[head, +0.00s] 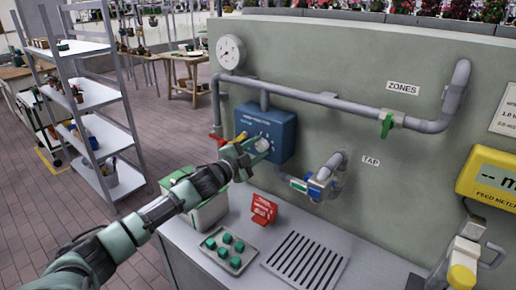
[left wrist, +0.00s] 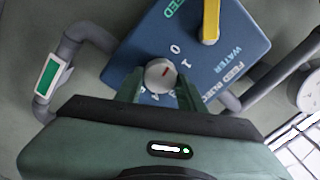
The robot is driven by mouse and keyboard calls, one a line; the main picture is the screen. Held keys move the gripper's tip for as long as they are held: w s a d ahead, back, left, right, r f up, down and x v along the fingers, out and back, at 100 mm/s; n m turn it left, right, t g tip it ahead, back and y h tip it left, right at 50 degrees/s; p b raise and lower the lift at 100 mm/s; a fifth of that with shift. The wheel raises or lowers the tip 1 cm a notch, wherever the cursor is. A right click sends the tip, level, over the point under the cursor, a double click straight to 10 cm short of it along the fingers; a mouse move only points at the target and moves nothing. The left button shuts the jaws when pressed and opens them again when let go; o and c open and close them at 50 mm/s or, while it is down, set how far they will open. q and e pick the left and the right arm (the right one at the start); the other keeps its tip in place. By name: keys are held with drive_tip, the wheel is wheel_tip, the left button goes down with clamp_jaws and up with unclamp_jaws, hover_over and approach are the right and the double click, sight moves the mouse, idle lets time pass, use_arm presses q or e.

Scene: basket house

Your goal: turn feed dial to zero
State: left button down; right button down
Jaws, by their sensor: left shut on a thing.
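The feed dial (left wrist: 160,75) is a small round grey knob with a red mark on the front of the blue feed injector box (left wrist: 225,75). The box also shows in the head view (head: 271,121), on the grey wall. My left gripper (left wrist: 159,88) is shut on the dial, one green finger on each side. In the head view my left gripper (head: 256,147) reaches the box front from the left. The digits 0 and 1 show beside the dial; other digits are partly hidden by the fingers. The red mark slants toward the digits; I cannot tell exactly which.
A yellow lever (left wrist: 210,22) sits on the box near the dial. Pipes (head: 325,108) run around it, with a tap (head: 319,186) to the right. A red card (head: 264,209), a tray (head: 212,251) and a slotted drain (head: 305,262) are on the counter below.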

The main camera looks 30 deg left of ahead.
idle(0.3)
use_arm(q)
drive_tip(key=c, duration=0.9)
unclamp_jaws()
drive_tip(key=shift+a, duration=0.1)
drive_tip(key=shift+f, duration=0.1)
drive_tip(key=shift+s, duration=0.25)
drive_tip(key=s+b, duration=0.1)
drive_tip(key=s, duration=0.1)
drive_tip(key=s+b, duration=0.1)
drive_tip(key=s, duration=0.4)
drive_tip(key=shift+s+a+b, duration=0.15)
drive_tip(key=shift+a+b, duration=0.15)
drive_tip(key=shift+b, duration=0.1)
